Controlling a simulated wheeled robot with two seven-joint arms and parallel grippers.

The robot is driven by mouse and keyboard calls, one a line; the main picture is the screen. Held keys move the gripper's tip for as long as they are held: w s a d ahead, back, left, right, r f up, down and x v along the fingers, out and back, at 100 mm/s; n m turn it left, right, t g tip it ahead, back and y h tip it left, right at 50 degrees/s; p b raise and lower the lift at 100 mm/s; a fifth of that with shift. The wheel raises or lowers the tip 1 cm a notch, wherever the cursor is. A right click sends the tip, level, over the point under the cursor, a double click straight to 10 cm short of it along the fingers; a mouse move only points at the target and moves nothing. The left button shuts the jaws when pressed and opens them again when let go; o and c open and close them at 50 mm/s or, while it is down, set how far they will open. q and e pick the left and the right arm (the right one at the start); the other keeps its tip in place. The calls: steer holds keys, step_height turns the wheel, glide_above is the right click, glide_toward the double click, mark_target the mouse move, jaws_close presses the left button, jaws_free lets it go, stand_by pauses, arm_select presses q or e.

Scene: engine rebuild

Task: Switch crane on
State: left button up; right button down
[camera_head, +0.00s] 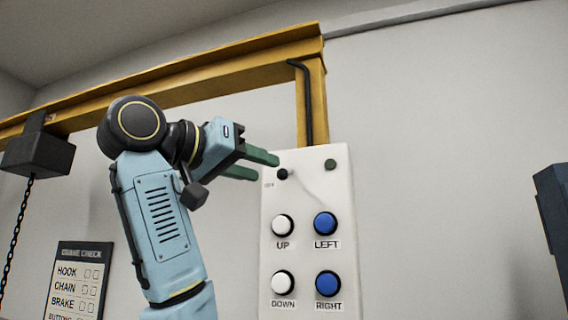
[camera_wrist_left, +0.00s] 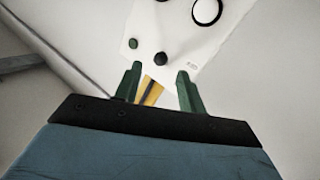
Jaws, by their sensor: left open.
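The crane control panel (camera_head: 345,200) is a white box below the yellow crane beam. A small black switch knob (camera_head: 282,174) is at its upper left, beside faint small lettering. A dark green round lamp or button (camera_head: 330,164) is at its upper right and looks unlit. My left gripper (camera_head: 262,166) is open and empty, with its green fingertips just left of the black knob. In the left wrist view the black knob (camera_wrist_left: 160,59) lies ahead, between and beyond the open fingers (camera_wrist_left: 158,85). Whether a finger touches it, I cannot tell. My right gripper is not in view.
White UP (camera_head: 283,225) and DOWN (camera_head: 283,283) buttons and blue LEFT (camera_head: 325,223) and RIGHT (camera_head: 327,284) buttons sit lower on the panel. A yellow beam (camera_head: 200,78) carries a hoist (camera_head: 38,152) with a chain. A crane check sign (camera_head: 78,282) hangs at lower left.

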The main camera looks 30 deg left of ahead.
mark_target(278, 173)
arm_select(q)
steer(key=shift+p+x, duration=0.85)
steer(key=shift+x, duration=0.25)
steer(key=p+x, duration=0.1)
steer(key=x, duration=0.2)
steer(key=shift+w+p, duration=0.15)
steer(key=shift+p, duration=0.2)
steer(key=shift+w, duration=0.35)
steer(key=shift+w+f, duration=0.1)
steer(key=shift+w, duration=0.2)
steer(key=shift+d, duration=0.1)
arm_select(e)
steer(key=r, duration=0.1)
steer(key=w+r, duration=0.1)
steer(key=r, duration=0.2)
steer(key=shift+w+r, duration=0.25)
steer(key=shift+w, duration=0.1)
arm_select(q)
steer(key=shift+c, duration=0.3)
jaws_close()
